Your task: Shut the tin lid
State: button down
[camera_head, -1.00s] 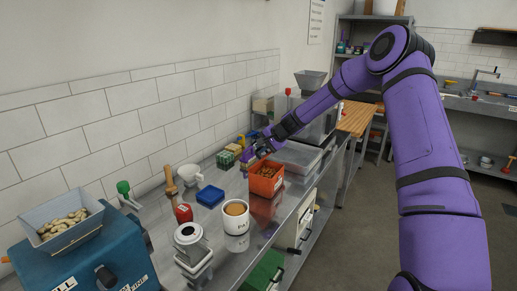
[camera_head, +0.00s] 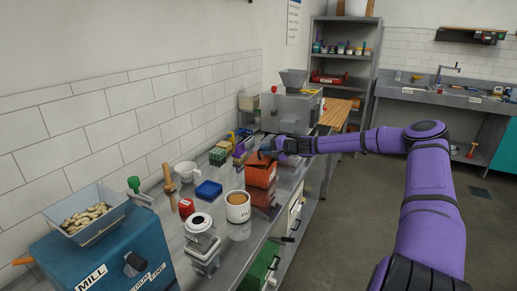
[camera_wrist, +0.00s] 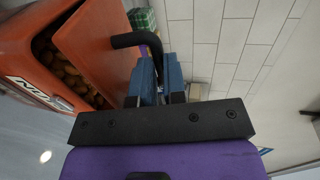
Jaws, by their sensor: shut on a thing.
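The orange tin (camera_head: 258,176) stands on the steel counter, and its labelled side (camera_wrist: 22,62) shows at the left of the wrist view. Its orange lid (camera_wrist: 108,50) is tilted over the opening and partly open. My gripper (camera_head: 274,147) is at the tin's top, reaching in from the right. In the wrist view its blue fingers (camera_wrist: 160,72) are shut on the lid's black handle (camera_wrist: 130,40). The exact grip contact is partly hidden by the fingers.
The blue mill (camera_head: 110,255) is at the near left.

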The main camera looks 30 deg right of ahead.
jog(key=shift+s+d+f+t+y, duration=0.2)
jog(key=shift+s+f+t+y, duration=0.05)
jog(key=shift+f+t+y, duration=0.25)
jog(key=shift+s+d+f+t+y, duration=0.15)
jog(key=shift+s+f+t+y, duration=0.1)
jog(key=shift+f+t+y, duration=0.25)
jog(key=c, duration=1.2)
grip_release()
jog(key=shift+o, duration=0.2)
jog(key=v, duration=1)
jog(key=shift+s+d, duration=0.2)
jog(key=shift+s, duration=0.1)
